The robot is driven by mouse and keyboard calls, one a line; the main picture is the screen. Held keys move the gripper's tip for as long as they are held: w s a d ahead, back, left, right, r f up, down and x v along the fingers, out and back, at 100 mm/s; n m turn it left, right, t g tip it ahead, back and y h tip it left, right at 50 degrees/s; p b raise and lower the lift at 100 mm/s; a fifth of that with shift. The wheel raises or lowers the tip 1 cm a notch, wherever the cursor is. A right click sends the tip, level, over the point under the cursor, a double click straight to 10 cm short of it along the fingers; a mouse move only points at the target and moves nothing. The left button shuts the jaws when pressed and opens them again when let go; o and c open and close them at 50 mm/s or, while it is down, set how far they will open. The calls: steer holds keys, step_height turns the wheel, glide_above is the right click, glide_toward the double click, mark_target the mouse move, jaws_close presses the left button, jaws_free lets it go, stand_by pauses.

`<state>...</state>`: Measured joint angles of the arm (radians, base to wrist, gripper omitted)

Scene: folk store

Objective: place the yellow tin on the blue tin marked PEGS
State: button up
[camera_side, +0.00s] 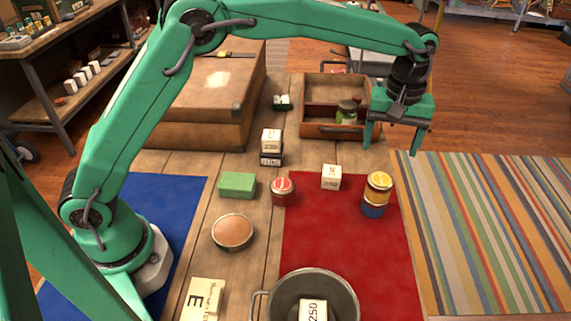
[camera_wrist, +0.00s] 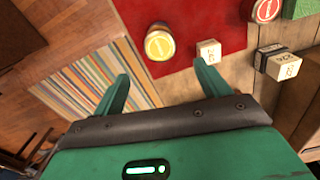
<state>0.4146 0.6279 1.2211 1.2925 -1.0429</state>
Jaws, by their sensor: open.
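The yellow tin (camera_side: 379,184) stands upright on top of the blue tin (camera_side: 374,209) at the right edge of the red cloth. No marking on the blue tin is readable. In the wrist view the yellow tin (camera_wrist: 159,45) shows from above, and the blue tin is mostly hidden beneath it. My gripper (camera_side: 392,142) is open and empty, raised above and behind the two tins, apart from them. In the wrist view its two fingers (camera_wrist: 162,85) are spread wide with nothing between them.
A white block (camera_side: 331,177) and a red tin (camera_side: 283,190) stand left of the stacked tins. A wooden drawer box (camera_side: 325,130) with a jar is behind. A pot (camera_side: 335,285) stands at the front. The red cloth (camera_side: 345,235) is clear in its middle.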

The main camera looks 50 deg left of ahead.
steer(key=s+a+r+m+t, duration=0.3)
steer(key=s+a+r, duration=0.85)
steer(key=a, duration=0.25)
steer(key=s+a+f+m+t, duration=0.1)
steer(key=s+a, duration=0.3)
steer(key=s, duration=0.4)
steer(key=s+a+f+m+t, duration=0.1)
steer(key=s+a+f+m, duration=0.2)
steer(key=s, duration=0.6)
steer(key=shift+a+f+t, duration=0.3)
steer(key=shift+a+f, duration=0.1)
steer(key=shift+a, duration=0.35)
